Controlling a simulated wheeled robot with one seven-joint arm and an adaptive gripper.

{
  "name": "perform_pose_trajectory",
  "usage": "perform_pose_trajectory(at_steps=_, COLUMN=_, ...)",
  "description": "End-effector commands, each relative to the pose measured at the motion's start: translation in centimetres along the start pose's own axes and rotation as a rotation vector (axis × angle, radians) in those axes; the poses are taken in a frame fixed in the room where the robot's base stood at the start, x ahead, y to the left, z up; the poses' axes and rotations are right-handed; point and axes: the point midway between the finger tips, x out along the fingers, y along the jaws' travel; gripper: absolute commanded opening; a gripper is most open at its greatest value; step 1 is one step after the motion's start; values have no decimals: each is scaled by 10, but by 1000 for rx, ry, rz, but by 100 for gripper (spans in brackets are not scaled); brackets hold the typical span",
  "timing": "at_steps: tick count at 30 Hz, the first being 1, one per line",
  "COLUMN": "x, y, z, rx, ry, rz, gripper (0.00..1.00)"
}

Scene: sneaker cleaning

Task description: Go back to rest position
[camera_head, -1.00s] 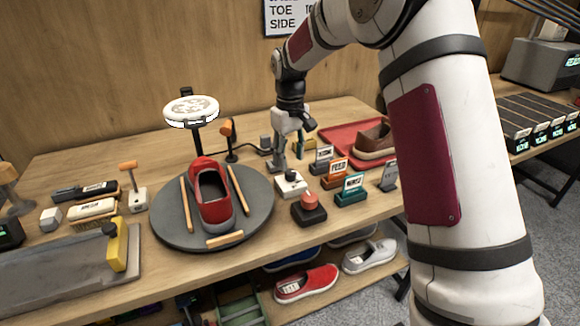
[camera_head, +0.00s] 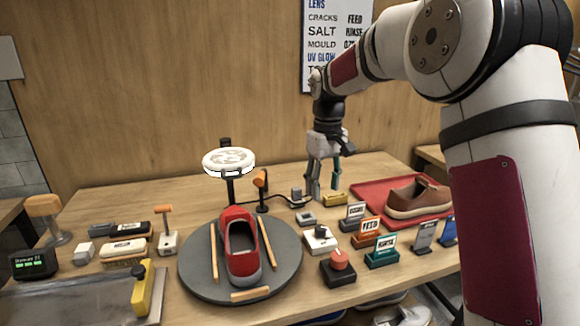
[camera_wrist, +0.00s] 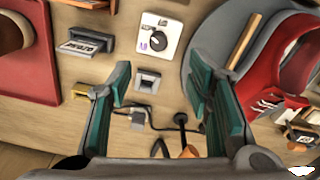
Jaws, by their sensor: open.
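My gripper (camera_head: 322,190) is above the back right part of the wooden table in the head view, pointing down. In the wrist view its two green-padded fingers (camera_wrist: 160,98) are spread apart with nothing held between them. Below and between them lie a small grey block (camera_wrist: 146,82) and a dark cable on the table. My gripper is close to the yellow block (camera_head: 335,199) in the head view; I cannot tell how high above the table the fingertips are.
A red sneaker (camera_head: 240,245) sits on a grey turntable (camera_head: 200,279) left of my gripper. A ring lamp (camera_head: 229,162) stands behind it. A brown shoe (camera_head: 418,196) lies on a red tray (camera_head: 372,194) at right. Labelled signs and a red button (camera_head: 338,260) stand in front.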

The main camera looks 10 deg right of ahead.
Motion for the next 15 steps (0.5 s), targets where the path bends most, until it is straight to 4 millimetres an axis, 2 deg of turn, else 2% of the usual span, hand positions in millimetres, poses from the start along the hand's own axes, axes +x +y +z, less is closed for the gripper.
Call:
perform_pose_trajectory(at_steps=1, x=-16, y=-5, z=10, rx=6, ry=12, rz=10, gripper=46)
perform_pose_trajectory(at_steps=6, x=-64, y=-25, z=60, rx=51, ry=52, rz=46, gripper=46)
perform_pose_trajectory(at_steps=12, x=-108, y=-51, z=129, rx=117, ry=109, rz=79, gripper=46)
perform_pose_trajectory(at_steps=15, x=-122, y=-64, z=166, rx=153, ry=138, rz=89, gripper=46)
